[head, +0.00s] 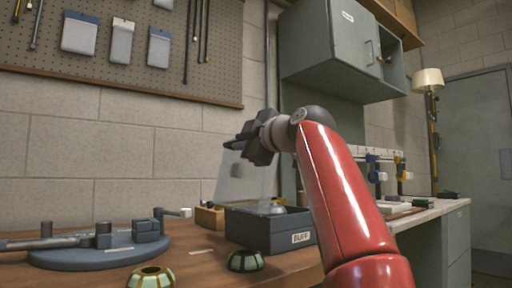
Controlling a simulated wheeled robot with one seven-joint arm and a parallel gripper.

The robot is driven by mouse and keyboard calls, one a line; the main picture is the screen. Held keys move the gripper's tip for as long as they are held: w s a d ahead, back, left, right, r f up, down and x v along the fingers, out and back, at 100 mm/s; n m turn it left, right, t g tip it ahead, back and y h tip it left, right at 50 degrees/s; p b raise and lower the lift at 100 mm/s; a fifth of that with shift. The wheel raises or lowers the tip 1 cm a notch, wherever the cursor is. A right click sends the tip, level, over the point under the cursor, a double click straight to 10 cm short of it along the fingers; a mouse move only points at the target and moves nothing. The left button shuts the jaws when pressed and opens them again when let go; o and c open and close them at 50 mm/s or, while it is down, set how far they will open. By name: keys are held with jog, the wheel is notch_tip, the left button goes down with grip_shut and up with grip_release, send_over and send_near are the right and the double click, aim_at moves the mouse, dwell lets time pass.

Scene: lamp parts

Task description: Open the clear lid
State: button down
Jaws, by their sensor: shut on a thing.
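The clear lid (240,178) is a see-through panel standing raised and tilted above the dark box (262,232) labelled "BUFF" on the workbench. My gripper (236,142) is at the top edge of the lid and shut on it. The exact contact of the fingertips is small and partly dark. The box's open top shows a rounded grey thing (273,208) inside. My red arm hides the right side of the box.
A green-and-cream round piece (246,261) sits before the box, and another (151,277) nearer. A round blue-grey base with metal parts (98,250) lies left. A wall cabinet (328,50) hangs above right.

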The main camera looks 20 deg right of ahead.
jog(key=shift+s+a+f+n+b, duration=0.2)
jog(key=shift+a+n, duration=0.1)
jog(key=shift+a, duration=0.15)
jog(key=shift+s+a+f+n+b, duration=0.15)
jog(key=shift+a+n, duration=0.15)
jog(key=shift+a, duration=0.15)
jog(key=shift+w, duration=0.1)
jog(key=c, duration=1.5)
grip_release()
jog(key=b+v, duration=0.2)
jog(key=v, duration=0.6)
jog(key=shift+b, duration=0.3)
jog(key=shift+v, duration=4.45)
